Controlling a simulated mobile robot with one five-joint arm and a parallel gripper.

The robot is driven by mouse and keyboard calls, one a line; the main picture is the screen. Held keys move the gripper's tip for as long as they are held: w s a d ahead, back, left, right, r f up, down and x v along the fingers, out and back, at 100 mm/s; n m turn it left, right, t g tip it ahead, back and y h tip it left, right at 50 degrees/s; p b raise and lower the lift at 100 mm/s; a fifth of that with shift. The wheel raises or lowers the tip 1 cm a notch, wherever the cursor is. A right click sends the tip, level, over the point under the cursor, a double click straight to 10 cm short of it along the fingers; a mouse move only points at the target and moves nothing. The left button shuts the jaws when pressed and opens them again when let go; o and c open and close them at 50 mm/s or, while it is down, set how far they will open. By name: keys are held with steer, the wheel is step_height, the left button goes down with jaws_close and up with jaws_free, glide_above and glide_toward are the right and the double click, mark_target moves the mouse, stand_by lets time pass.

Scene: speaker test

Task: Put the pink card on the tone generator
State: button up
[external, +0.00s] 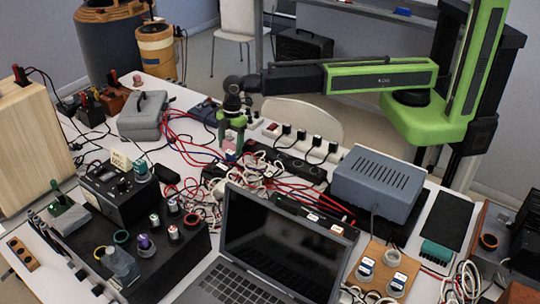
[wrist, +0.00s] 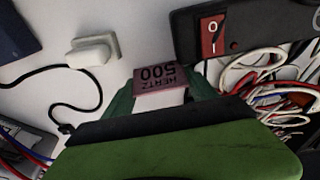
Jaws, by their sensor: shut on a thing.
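The pink card (wrist: 157,74), printed "500 HERTZ", is between the fingers of my gripper (wrist: 160,97) in the wrist view; its text is upside down there. My gripper is shut on it. In the external view my gripper (external: 232,140) hangs over the middle of the table, above cables; the card is too small there to make out well. A black box with knobs (external: 112,196), which looks like the tone generator, stands at the left of the table, left of and nearer than my gripper. A small cream card (external: 121,160) stands at its top.
A power strip with a red switch (wrist: 213,36) and a white plug (wrist: 92,52) lie below my gripper. Tangled cables spread around it. An open laptop (external: 285,245) stands in front, a grey vented box (external: 378,185) at right, a grey case (external: 143,118) behind left.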

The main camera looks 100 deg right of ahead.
steer(key=o, duration=1.3)
steer(key=shift+f, duration=0.15)
step_height(320, 180, up, 12)
steer(key=s+d+p, duration=0.1)
steer(key=p, duration=1.1)
steer(key=s+d+m+g+h, duration=0.1)
steer(key=s+m, duration=0.7)
steer(key=s, duration=1.2)
steer(key=shift+s+m, duration=0.2)
steer(key=shift+m, duration=0.2)
steer(key=shift+w, duration=0.1)
steer(key=c, duration=1)
